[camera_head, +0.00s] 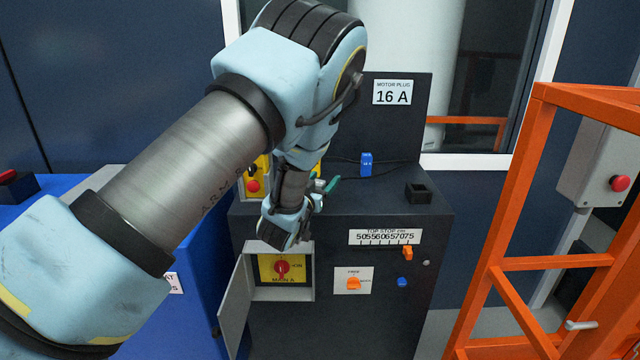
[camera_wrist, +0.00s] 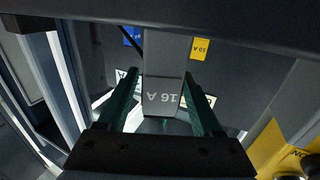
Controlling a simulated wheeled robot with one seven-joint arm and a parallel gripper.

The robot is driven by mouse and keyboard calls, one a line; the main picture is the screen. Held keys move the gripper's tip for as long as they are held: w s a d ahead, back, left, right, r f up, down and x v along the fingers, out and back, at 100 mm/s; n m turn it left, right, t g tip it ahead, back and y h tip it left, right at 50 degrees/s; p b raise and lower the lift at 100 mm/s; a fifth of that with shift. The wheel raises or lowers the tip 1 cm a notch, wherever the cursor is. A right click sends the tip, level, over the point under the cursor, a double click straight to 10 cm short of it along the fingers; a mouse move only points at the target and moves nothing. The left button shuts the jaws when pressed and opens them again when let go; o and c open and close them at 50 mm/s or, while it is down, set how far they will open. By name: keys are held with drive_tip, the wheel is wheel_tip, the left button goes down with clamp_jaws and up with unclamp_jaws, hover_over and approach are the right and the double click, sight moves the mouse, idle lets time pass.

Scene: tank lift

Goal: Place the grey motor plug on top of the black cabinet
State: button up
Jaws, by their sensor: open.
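A grey plug marked 16 A (camera_wrist: 163,88) shows in the wrist view between the two green fingers of my gripper (camera_wrist: 161,78). The fingers are open on either side of the plug, and I cannot tell whether either touches it. In the head view my gripper (camera_head: 326,185) is over the left part of the black cabinet (camera_head: 385,212), with its green fingers partly hidden by my arm. I cannot make out the grey plug in that view. The cabinet has an upright back panel labelled MOTOR PLUG 16 A (camera_head: 393,92).
A blue plug (camera_head: 366,164) with a cable and a black open socket (camera_head: 418,194) are on the cabinet top. Yellow boxes with a red button (camera_head: 253,186) stand at its left. A small door (camera_head: 234,305) hangs open in front. An orange frame (camera_head: 498,265) stands at right.

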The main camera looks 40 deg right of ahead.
drive_tip(key=b+v, duration=0.4)
drive_tip(key=v, duration=0.8)
drive_tip(key=w+a+f+n+t+y, duration=0.2)
drive_tip(key=w+a+n+y, duration=0.3)
drive_tip(key=w+a, duration=0.6)
drive_tip(key=w+a+f+n+g+y, duration=0.1)
drive_tip(key=w+a+n+g+y, duration=0.15)
drive_tip(key=a+y, duration=0.85)
drive_tip(key=s+a+n+g, duration=0.1)
drive_tip(key=s+a+g, duration=0.1)
drive_tip(key=s+a, duration=0.2)
drive_tip(key=s+a+r+n+g, duration=0.1)
drive_tip(key=s+a, duration=0.3)
drive_tip(key=a, duration=0.7)
drive_tip(key=s+a+r+n+g, duration=0.1)
drive_tip(key=s+a+g, duration=0.2)
drive_tip(key=a, duration=0.4)
drive_tip(key=shift+s+a+r+n, duration=0.2)
drive_tip(key=shift+s+a+n, duration=0.15)
drive_tip(key=shift+s, duration=0.3)
